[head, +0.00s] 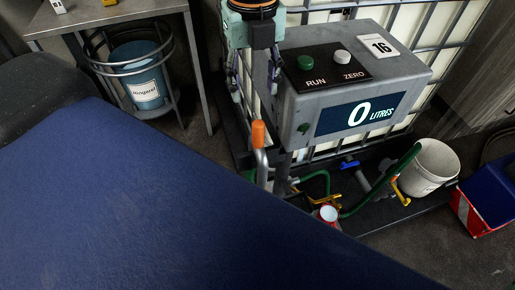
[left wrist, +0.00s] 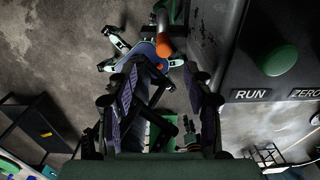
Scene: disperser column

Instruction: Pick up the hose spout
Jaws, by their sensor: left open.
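A grey metal pipe with an orange tip (head: 258,135) stands upright beside the meter box in the head view; it seems to be the hose spout, though I cannot be sure. The orange tip (left wrist: 163,50) also shows in the left wrist view, beyond the fingers and near the line between them. My left gripper (head: 255,88) points down, open and empty, above and apart from the tip. Its two dark fingers (left wrist: 165,95) are spread in the left wrist view. A green hose (head: 380,182) runs low toward the white bucket. My right gripper is not in view.
The grey meter box (head: 300,100), reading 0 litres, stands close to the right of my left gripper. A caged white tank is behind it. A white bucket (head: 433,165) and red-blue box (head: 488,205) are at right. A metal table (head: 110,12) is at left.

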